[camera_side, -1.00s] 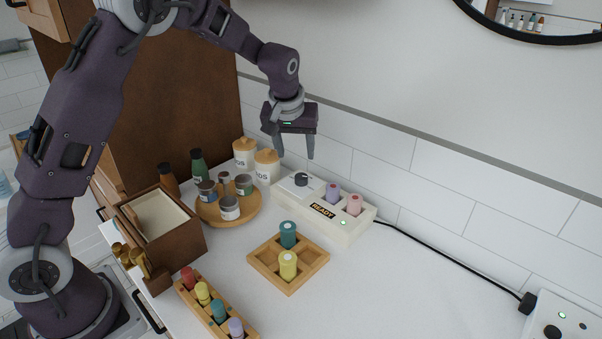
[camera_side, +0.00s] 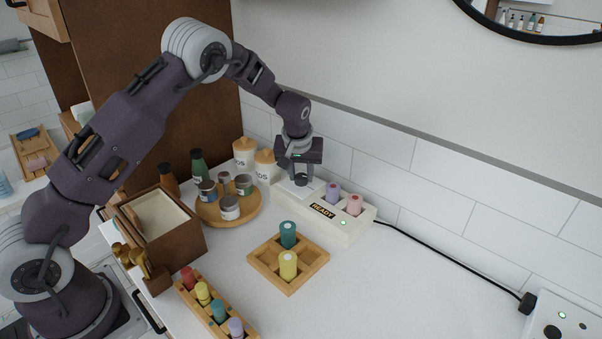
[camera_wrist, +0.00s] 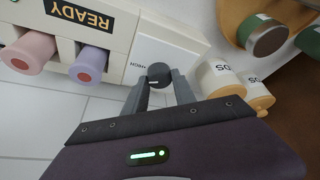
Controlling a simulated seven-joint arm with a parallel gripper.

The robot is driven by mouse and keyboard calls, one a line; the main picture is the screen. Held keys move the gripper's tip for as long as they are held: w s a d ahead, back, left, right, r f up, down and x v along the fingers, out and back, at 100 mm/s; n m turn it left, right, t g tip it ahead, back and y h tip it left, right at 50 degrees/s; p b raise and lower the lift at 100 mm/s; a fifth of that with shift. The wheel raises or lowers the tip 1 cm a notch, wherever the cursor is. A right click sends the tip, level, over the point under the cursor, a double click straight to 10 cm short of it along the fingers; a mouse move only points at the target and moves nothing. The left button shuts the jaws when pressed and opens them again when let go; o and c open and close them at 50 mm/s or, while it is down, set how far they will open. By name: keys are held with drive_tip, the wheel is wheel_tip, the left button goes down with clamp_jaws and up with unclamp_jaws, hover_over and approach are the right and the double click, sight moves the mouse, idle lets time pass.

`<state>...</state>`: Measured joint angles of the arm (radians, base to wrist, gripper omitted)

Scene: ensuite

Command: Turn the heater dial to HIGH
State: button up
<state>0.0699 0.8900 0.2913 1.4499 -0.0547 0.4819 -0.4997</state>
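The heater (camera_side: 339,222) is a cream box against the tiled wall, with a READY label, a green light and a black dial (camera_wrist: 158,74) on its top plate. In the wrist view the dial sits between the tips of my gripper's two fingers (camera_wrist: 160,88), and a white line marks it. My gripper (camera_side: 301,178) points down over the dial end of the heater in the side view. Its fingers are apart around the dial; I cannot tell whether they touch it.
A purple roller (camera_side: 333,193) and a pink roller (camera_side: 355,204) stand in the heater. White lidded jars (camera_side: 266,166) are close to the left of my gripper. A round wooden tray (camera_side: 248,216) with several small jars is in front. A black cord (camera_side: 450,258) runs right.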

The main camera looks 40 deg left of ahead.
sight(295, 189)
clamp_jaws()
drive_tip(key=shift+s+a+m+h, duration=0.15)
drive_tip(key=shift+m+h, duration=0.35)
drive_tip(key=shift+m, duration=0.7)
drive_tip(key=shift+m+t+h, duration=0.3)
drive_tip(key=shift+m+h, duration=0.1)
drive_tip(key=shift+m, duration=0.8)
drive_tip(key=o, duration=0.7)
unclamp_jaws()
drive_tip(key=shift+c, duration=0.2)
drive_tip(key=shift+r, duration=0.1)
drive_tip(key=v, duration=0.6)
drive_tip(key=shift+r, duration=0.45)
drive_tip(key=shift+s, duration=0.15)
